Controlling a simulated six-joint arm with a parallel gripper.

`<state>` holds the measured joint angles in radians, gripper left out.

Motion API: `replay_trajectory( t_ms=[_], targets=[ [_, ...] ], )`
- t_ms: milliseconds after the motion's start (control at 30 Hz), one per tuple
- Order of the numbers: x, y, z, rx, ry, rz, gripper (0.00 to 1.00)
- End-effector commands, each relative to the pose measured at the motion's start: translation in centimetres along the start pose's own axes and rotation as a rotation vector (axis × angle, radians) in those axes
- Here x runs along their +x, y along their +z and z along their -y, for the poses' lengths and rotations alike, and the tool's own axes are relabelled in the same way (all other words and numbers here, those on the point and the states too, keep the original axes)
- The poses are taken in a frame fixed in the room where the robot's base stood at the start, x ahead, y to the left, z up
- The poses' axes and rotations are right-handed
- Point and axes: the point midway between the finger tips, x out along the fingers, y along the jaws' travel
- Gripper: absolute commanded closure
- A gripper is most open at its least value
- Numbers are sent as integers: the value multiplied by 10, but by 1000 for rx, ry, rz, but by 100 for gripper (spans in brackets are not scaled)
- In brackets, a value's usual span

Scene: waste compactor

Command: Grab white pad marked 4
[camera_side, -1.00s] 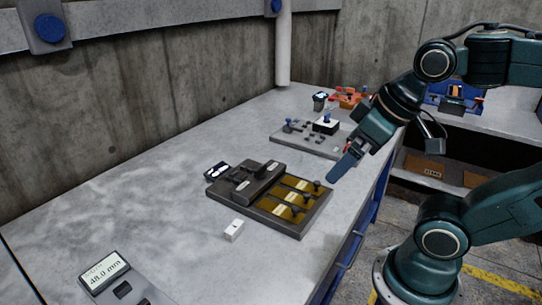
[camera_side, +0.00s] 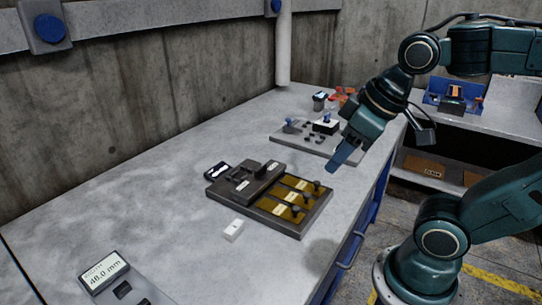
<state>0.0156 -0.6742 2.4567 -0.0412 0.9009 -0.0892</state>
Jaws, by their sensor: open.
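A small white block (camera_side: 233,230) lies on the grey worktop, just off the front left edge of a dark tray. It may be the white pad; a faint mark shows on its top, but I cannot read it as a 4. My gripper (camera_side: 345,160) hangs above the worktop, to the right of and beyond the block, well apart from it. It points down and to the left, is open and shows nothing held. Its two fingers overlap in this view.
The dark tray (camera_side: 252,216) has yellow slots with black knobs. A grey plate with parts (camera_side: 290,139) is farther back. A width gauge (camera_side: 104,271) reading 48.0 mm is at front left. The left worktop is clear.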

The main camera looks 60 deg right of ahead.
Motion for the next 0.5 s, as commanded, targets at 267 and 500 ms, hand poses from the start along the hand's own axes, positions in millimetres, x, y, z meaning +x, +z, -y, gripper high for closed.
replay_trajectory(
  t_ms=[267, 500],
  targets=[
    [18, -39, 4, -257, -69, 75, 52],
    [43, -73, 4, -499, -158, 124, 52]
  ],
)
